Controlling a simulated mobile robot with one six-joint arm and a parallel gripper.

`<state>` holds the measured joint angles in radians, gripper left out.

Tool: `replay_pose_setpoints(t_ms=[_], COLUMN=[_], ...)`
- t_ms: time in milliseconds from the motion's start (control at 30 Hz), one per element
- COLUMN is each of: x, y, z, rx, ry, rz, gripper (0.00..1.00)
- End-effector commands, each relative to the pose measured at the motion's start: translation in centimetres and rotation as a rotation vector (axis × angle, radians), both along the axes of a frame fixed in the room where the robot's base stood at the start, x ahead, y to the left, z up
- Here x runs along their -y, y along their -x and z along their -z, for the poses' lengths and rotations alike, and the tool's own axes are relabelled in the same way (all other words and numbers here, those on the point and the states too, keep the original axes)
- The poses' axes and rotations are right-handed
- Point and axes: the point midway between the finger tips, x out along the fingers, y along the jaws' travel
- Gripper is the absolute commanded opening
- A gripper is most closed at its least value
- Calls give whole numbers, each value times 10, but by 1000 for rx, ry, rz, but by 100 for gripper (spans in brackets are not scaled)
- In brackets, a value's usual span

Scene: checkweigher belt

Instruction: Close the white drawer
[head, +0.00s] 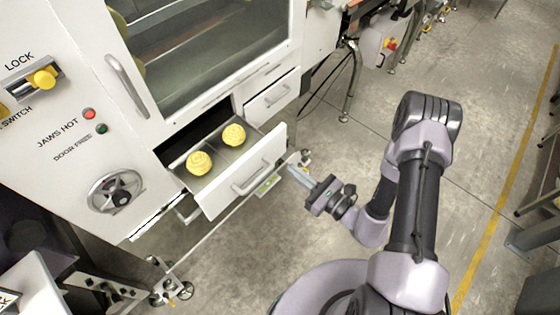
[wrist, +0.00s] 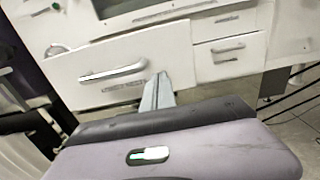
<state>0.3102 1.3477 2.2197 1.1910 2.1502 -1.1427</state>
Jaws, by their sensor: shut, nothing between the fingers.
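The white drawer (head: 243,172) is pulled out of the white cabinet in the head view, with two yellow round items (head: 199,162) (head: 233,135) inside. Its front with a grey bar handle also shows in the wrist view (wrist: 135,50). My gripper (head: 294,166) is shut and empty, just to the right of the drawer front. In the wrist view the closed fingers (wrist: 157,82) point toward the drawer front near its right end. I cannot tell whether the fingertips touch it.
A second drawer (head: 272,97) beside it looks shut. The cabinet carries a handwheel (head: 115,192), a yellow lock switch (head: 42,79) and a windowed door with a handle (head: 127,86). Open grey floor (head: 240,262) lies in front. A stand with wheels (head: 170,290) is at lower left.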

Motion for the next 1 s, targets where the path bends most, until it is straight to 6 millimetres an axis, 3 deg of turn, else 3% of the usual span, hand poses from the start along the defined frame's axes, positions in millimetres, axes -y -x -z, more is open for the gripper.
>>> replay_pose_setpoints(t_ms=[200, 367, 1000], x=[-34, -46, -49], y=[-27, -38, -41], z=[2, 1, 0], rx=[4, 1, 0], ry=[0, -1, 0], rz=[-6, -4, -2], gripper=[0, 0, 0])
